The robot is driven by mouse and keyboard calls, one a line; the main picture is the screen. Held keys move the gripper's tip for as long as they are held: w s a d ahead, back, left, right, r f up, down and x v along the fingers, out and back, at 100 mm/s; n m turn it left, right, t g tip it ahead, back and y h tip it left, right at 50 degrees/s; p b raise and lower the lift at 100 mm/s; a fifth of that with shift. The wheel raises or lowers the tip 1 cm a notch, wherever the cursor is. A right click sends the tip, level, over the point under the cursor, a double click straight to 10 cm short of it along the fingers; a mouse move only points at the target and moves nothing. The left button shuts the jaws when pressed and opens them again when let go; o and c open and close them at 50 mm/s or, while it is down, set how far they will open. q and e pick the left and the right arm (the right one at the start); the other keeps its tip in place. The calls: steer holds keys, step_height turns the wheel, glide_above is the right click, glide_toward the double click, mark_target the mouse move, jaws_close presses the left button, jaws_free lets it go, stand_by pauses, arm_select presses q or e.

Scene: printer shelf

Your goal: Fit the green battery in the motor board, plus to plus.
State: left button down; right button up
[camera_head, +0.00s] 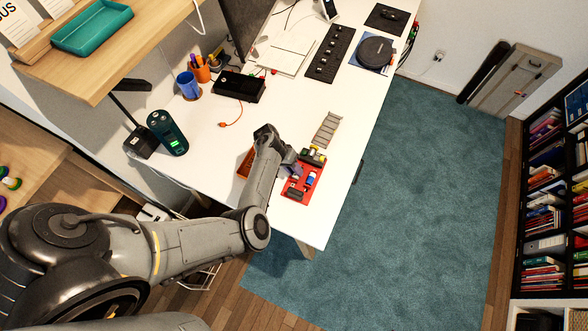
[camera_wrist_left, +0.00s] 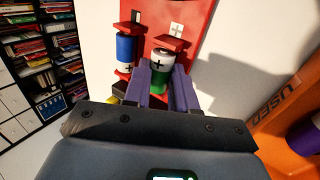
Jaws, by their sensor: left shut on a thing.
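The red motor board (camera_head: 318,177) lies near the front edge of the white desk; it also shows in the left wrist view (camera_wrist_left: 199,15). My left gripper (camera_head: 293,171) is over the board. In the left wrist view its purple fingers (camera_wrist_left: 161,82) are shut on the green battery (camera_wrist_left: 158,84). The battery's white end shows a black plus and lies close to a red block on the board, beside a white plus mark. A blue battery (camera_wrist_left: 126,48) sits to its left, also with a plus. Whether the green battery is seated is hidden by the fingers. My right gripper is not in view.
An orange box (camera_wrist_left: 270,101) marked "USED" stands right of the board in the left wrist view, with a purple item in it. A grey slotted rack (camera_head: 327,129) lies behind the board. The desk is clear left of that rack.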

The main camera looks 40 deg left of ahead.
arm_select(q)
steer(key=shift+s+f, duration=0.2)
steer(key=shift+f, duration=0.25)
stand_by(0.4)
steer(key=c, duration=1)
jaws_free()
steer(key=shift+o, duration=0.8)
steer(key=shift+w+d+r+p, duration=0.1)
steer(key=shift+d+r+p, duration=0.05)
steer(key=shift+r+p, duration=1.25)
steer(key=shift+p, duration=0.1)
steer(key=shift+r+p, duration=0.6)
steer(key=shift+r, duration=0.1)
steer(key=shift+r+p, duration=1.65)
steer(key=shift+p, duration=0.1)
